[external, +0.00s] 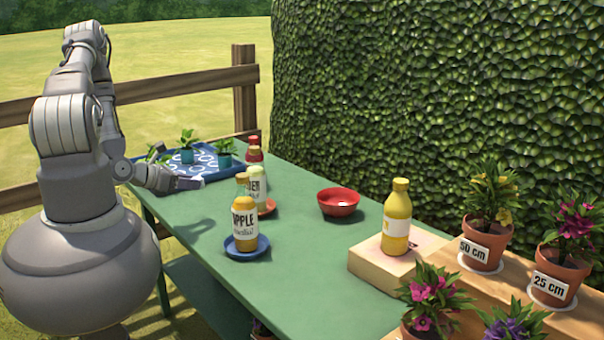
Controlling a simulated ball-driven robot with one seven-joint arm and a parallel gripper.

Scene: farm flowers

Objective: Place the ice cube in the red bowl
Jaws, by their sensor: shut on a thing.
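The red bowl (338,203) stands on the green table, right of the bottles. A small white patch shows inside it; I cannot tell whether it is a highlight or a thing. My gripper (192,183) is low over the left part of the table, in front of the blue tray and left of the bottles, well apart from the bowl. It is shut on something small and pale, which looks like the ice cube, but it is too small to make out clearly.
The patterned tray (205,165) holds seedlings. A yellow bottle (397,220) stands on a wooden block (372,266).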

